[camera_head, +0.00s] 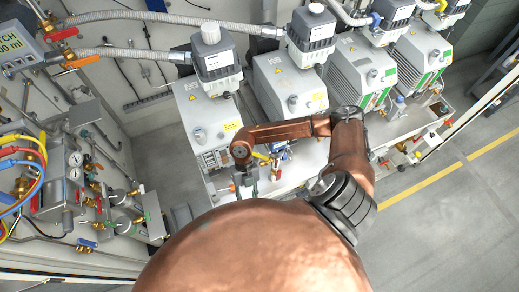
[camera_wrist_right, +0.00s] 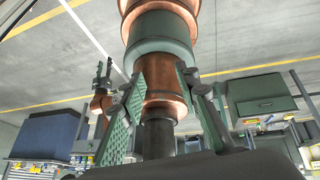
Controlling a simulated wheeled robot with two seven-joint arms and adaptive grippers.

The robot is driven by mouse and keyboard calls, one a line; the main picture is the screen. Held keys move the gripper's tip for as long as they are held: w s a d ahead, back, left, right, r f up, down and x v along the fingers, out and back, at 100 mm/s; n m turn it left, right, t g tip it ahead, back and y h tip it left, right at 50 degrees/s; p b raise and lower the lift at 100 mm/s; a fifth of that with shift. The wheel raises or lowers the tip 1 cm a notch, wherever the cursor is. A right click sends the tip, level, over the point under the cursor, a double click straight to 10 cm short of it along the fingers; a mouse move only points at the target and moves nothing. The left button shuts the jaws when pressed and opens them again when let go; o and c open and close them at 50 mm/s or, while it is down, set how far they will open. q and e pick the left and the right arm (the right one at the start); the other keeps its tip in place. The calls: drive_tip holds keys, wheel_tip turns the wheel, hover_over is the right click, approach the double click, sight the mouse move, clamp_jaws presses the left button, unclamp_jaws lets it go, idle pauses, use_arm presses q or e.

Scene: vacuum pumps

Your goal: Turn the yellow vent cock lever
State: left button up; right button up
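A small yellow lever-like piece (camera_head: 261,156) shows among blue, red and brass fittings in front of the leftmost pumps in the head view. It is too small and partly covered to tell its exact position. My right arm reaches over the pumps from the right, and its dark right gripper (camera_head: 248,183) hangs just below left of the yellow piece. In the right wrist view the right gripper's green-padded fingers (camera_wrist_right: 166,82) are spread wide with nothing held. Far behind them is my left gripper (camera_wrist_right: 104,70), small, with its fingers apart; it is not in the head view.
Several grey vacuum pumps (camera_head: 289,87) stand in a row on a light bench, with hoses above. A panel with gauges (camera_head: 74,166), valves and coloured hoses is at the left. Open floor (camera_head: 440,235) with yellow lines lies at the right.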

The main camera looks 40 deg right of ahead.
sight(255, 154)
drive_tip(key=w+d+r+n+t+h, duration=0.1)
drive_tip(key=w+d+r+n, duration=0.2)
drive_tip(key=w+d, duration=0.1)
drive_tip(key=w+d+r+n+t+h+p, duration=0.1)
drive_tip(key=w+d+r+n+t, duration=0.1)
drive_tip(key=w+d, duration=0.3)
drive_tip(key=w+d+r+n+t+h+p, duration=0.1)
drive_tip(key=w+d+r+n, duration=0.3)
drive_tip(key=d, duration=0.3)
drive_tip(key=shift+w+r+t, duration=0.1)
drive_tip(key=shift+w+t, duration=0.2)
drive_tip(key=shift+w, duration=0.4)
drive_tip(key=shift+w+d+n, duration=0.1)
drive_tip(key=shift+d+n, duration=0.05)
drive_tip(key=shift+n, duration=0.15)
wheel_tip(255, 154, down, 8)
drive_tip(key=shift+r+p, duration=0.2)
drive_tip(key=shift+p, duration=0.95)
drive_tip(key=c, duration=0.8)
clamp_jaws()
